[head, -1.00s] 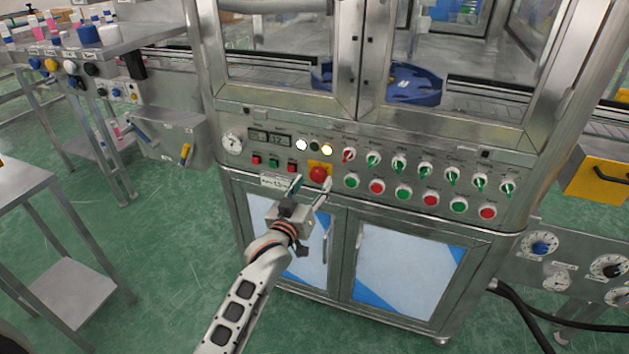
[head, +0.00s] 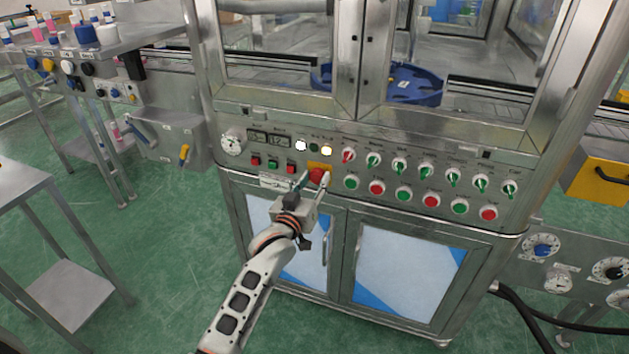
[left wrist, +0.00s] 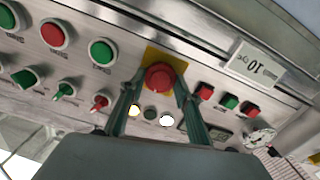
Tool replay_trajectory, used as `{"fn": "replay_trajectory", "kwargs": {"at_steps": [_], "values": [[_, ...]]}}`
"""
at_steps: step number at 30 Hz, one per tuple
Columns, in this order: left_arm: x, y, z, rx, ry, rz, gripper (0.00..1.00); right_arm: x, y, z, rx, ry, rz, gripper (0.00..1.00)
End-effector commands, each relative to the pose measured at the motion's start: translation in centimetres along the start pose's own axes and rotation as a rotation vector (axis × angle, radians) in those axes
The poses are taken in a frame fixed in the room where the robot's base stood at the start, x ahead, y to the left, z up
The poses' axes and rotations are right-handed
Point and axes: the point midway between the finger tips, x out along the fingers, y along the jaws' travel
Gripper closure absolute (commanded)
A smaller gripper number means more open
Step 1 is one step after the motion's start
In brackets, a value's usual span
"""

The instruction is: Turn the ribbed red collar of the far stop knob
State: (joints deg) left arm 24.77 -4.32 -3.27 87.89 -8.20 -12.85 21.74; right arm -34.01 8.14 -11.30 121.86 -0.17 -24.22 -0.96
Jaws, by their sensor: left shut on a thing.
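The red stop knob (head: 317,174) sits on a yellow plate on the front control panel of the steel machine. It also shows in the left wrist view (left wrist: 158,77), between my fingers, with its round red face toward the camera. The ribs on its collar are too small to make out. My left gripper (head: 313,179) reaches up to it from below, with one finger on each side. In the left wrist view the fingertips (left wrist: 158,84) flank the knob, and the gripper is shut on it. My right gripper is not in view.
Square red and green buttons (head: 273,166) lie left of the knob. Round buttons (head: 376,187) and green-handled selector switches (head: 399,166) fill the panel to the right. A white label (head: 276,182) is just left of the fingers. Cabinet doors (head: 400,270) stand below.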

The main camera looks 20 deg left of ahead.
Motion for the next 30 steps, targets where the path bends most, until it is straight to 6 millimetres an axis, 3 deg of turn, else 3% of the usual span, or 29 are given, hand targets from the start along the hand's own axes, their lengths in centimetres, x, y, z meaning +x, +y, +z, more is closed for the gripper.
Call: {"fn": "replay_trajectory", "kwargs": {"at_steps": [7, 20, 30], "values": [[0.0, 0.1, -0.3, 0.090, 0.002, 0.001, 0.89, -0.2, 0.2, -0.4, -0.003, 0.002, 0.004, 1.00], [0.0, 0.1, -0.3, 0.419, 0.002, 0.000, 0.89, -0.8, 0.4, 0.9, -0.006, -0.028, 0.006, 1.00], [0.0, 0.2, -0.1, 0.611, 0.001, 0.000, 0.89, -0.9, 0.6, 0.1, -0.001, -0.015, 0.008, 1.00]]}}
